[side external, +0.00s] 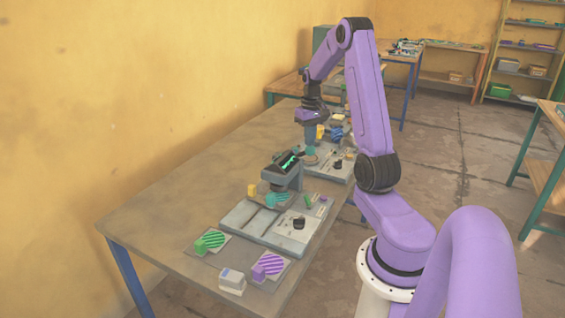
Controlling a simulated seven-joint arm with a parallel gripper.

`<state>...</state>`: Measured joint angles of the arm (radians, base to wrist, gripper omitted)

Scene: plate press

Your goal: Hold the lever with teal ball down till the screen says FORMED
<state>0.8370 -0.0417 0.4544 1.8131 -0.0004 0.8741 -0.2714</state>
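My gripper (311,130) points down over the far press on the long table (165,205). A small teal part (311,150) shows just below it; it could be the teal ball of the lever, but it is too small to be sure. I cannot tell whether the fingers touch it, or whether they are open or shut. The near press (283,178) has a dark tilted screen (288,161) with green marks too small to read. A teal striped plate (277,200) lies under its head. The far press is partly hidden by my arm.
In front lie a green striped plate (212,241), a purple striped plate (270,265) and a small grey-white box (232,281). A yellow block (252,190) stands beside the near press. The table's left part is bare. Other tables and shelves (525,50) stand behind.

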